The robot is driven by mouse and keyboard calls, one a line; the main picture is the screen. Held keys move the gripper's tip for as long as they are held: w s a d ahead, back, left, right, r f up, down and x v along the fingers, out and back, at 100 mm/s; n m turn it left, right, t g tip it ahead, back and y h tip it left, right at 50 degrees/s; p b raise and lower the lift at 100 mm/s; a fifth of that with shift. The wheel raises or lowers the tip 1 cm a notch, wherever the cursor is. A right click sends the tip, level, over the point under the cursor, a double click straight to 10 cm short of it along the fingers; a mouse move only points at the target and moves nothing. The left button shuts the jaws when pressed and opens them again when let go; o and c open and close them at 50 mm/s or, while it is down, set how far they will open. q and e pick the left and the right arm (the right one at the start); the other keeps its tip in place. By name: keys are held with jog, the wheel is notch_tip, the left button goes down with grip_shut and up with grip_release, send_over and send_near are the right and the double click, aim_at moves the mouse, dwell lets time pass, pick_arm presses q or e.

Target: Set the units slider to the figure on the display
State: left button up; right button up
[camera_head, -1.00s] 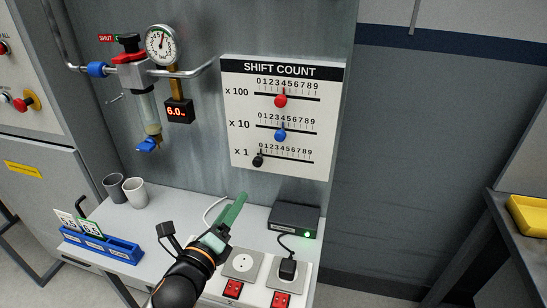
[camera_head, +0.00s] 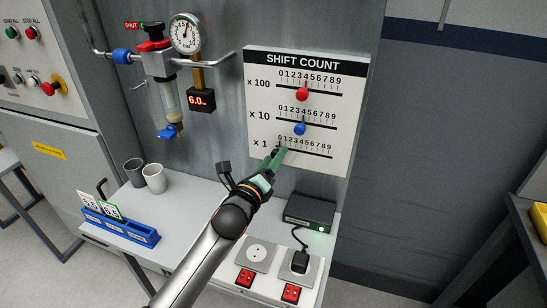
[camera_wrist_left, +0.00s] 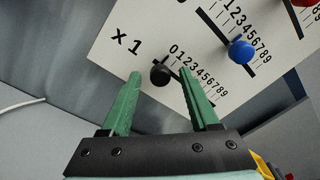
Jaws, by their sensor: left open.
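The SHIFT COUNT board (camera_head: 257,120) has three sliders. The black knob (camera_wrist_left: 160,75) of the x 1 slider sits at the low end of its scale, by the 0, in the left wrist view. In the head view it is mostly hidden behind my left gripper (camera_head: 275,156). My left gripper is open, its green fingers pointing at the board, one fingertip on each side of the knob in the wrist view; I cannot tell whether they touch it. The small display (camera_head: 201,100) shows 6.0 in red, with a tiny unreadable suffix. My right gripper is not in view.
The blue knob (camera_head: 299,129) of the x 10 slider and the red knob (camera_head: 302,94) of the x 100 slider sit above. A black box (camera_head: 309,213), sockets, two cups (camera_head: 153,178) and a blue rack (camera_head: 120,226) are on the shelf below.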

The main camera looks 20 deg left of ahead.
pick_arm(q)
jog(key=shift+w, duration=0.3)
jog(key=shift+c, duration=0.3)
grip_shut()
dwell(1.0)
